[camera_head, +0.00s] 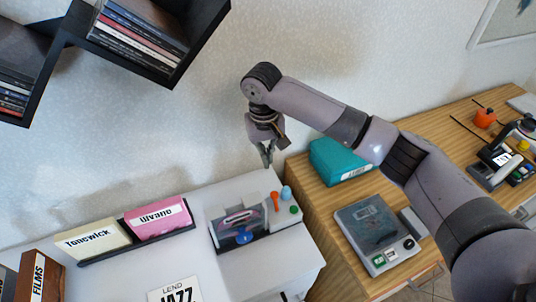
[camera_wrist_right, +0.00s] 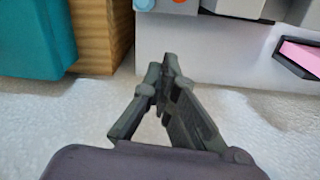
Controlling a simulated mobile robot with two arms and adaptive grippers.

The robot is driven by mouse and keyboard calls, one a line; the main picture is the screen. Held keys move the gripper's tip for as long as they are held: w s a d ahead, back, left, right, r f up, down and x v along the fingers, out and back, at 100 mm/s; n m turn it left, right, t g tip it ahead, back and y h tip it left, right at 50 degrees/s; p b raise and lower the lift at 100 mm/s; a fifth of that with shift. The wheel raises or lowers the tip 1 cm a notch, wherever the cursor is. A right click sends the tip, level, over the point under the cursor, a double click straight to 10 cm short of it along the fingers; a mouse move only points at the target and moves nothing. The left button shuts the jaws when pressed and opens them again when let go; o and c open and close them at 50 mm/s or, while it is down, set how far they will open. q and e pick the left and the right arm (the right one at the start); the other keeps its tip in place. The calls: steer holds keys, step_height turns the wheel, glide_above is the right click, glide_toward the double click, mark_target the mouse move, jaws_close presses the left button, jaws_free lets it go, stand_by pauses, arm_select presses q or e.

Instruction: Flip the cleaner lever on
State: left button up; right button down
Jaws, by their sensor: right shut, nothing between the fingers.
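A white and grey disc device, which looks like the cleaner (camera_head: 225,240), sits on the white cabinet top and has a dark slot with a disc in it. A small orange lever (camera_head: 275,200) stands up on its right part, beside a blue knob (camera_head: 286,192) and a green button (camera_head: 294,209). I cannot tell the lever's setting. My right gripper (camera_head: 267,155) is shut and empty, pointing down near the wall, behind and above the device and apart from it. In the right wrist view its fingertips (camera_wrist_right: 165,72) come together. My left gripper is not in view.
A teal box (camera_head: 336,160) and a grey device (camera_head: 370,228) stand on the wooden cabinet at right. A rack with a yellow divider (camera_head: 92,241) and a pink divider (camera_head: 158,219) stands left of the cleaner. A black wall shelf (camera_head: 150,70) hangs upper left.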

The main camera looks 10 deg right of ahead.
mark_target(275, 201)
arm_select(q)
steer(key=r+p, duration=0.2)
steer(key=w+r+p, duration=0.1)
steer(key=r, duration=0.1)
steer(key=shift+p, duration=0.35)
arm_select(e)
steer(key=s+f, duration=0.3)
steer(key=f, duration=0.2)
steer(key=shift+s+d+f, duration=0.25)
steer(key=shift+s, duration=0.15)
steer(key=shift+w, duration=0.1)
